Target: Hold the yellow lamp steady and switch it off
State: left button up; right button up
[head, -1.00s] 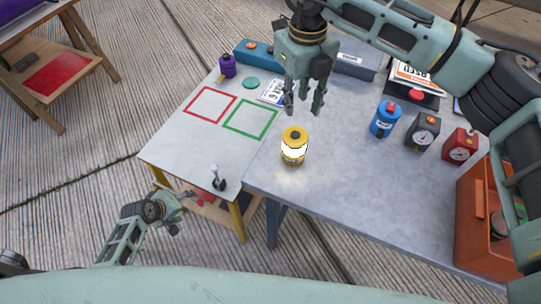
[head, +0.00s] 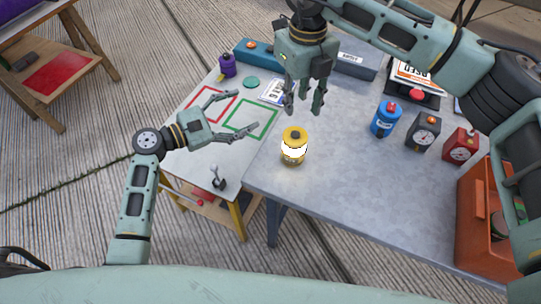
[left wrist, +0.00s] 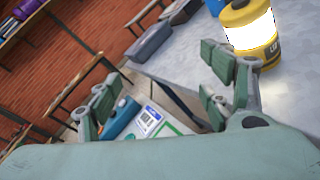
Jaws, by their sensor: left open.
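The yellow lamp (head: 294,157) stands upright near the left edge of the grey table, its white band glowing. It also shows in the left wrist view (left wrist: 268,54), at the upper right, beyond and beside one finger. A dark knob or cap sits on its top. My left gripper (head: 247,110) is open and empty, over the white table to the left of the lamp and apart from it. My right gripper (head: 303,108) points down with its fingers apart, empty, just above and behind the lamp in the head view.
The white table (head: 165,152) has red and green outlined squares and a small lever (head: 217,180). A blue canister (head: 385,119), a black gauge box (head: 423,132) and a red gauge box (head: 460,146) stand right of the lamp. An orange crate (head: 467,225) is at the right.

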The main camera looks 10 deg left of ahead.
aim_at(295, 144)
pick_arm(q)
jog(key=s+d+f+n, duration=0.1)
jog(key=s+d+n, duration=0.1)
jog(key=s+d, duration=0.1)
jog(key=s+d+f+n, duration=0.1)
jog(key=s+d+f, duration=0.1)
jog(key=s+d, duration=0.1)
jog(key=s+d+f+n+t+h, duration=0.1)
jog(key=s+d+f+n, duration=0.1)
jog(key=s+d, duration=0.1)
jog(key=shift+s+d+f+n, duration=0.1)
jog(key=shift+d+n, duration=0.1)
jog(key=shift+n, duration=0.1)
jog(key=shift+d, duration=0.3)
jog(key=x, duration=0.7)
jog(key=shift+d+f, duration=0.15)
jog(key=c, duration=1.5)
jog(key=shift+c, duration=0.4)
pick_arm(e)
grip_shut()
